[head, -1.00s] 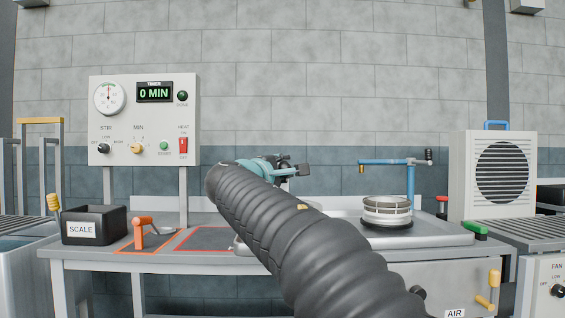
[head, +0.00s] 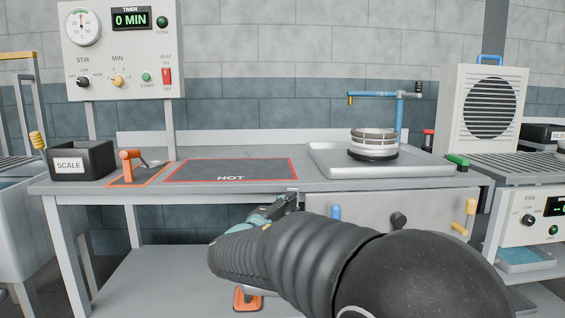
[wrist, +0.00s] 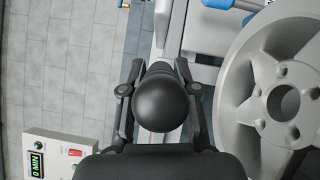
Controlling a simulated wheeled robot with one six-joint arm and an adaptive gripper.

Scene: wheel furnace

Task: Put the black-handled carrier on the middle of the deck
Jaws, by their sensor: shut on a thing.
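In the wrist view my gripper (wrist: 165,95) is closed around a black rounded handle (wrist: 165,100), with a finger on each side. I take this for the carrier's handle; most of its body is hidden below it and by my gripper. A large grey spoked wheel (wrist: 238,112) is close on the right of that view. In the head view my gripper (head: 287,203) is in front of the bench's front edge, and my arm hides what it holds. I cannot tell which surface is the deck.
The bench top carries a red-edged HOT plate (head: 230,170), an orange-handled lever (head: 127,163), a SCALE box (head: 84,160) and a white tray (head: 430,166) with a round silver fixture (head: 373,142). The timer panel (head: 122,80) stands at the back left. An orange piece (head: 247,299) is low down.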

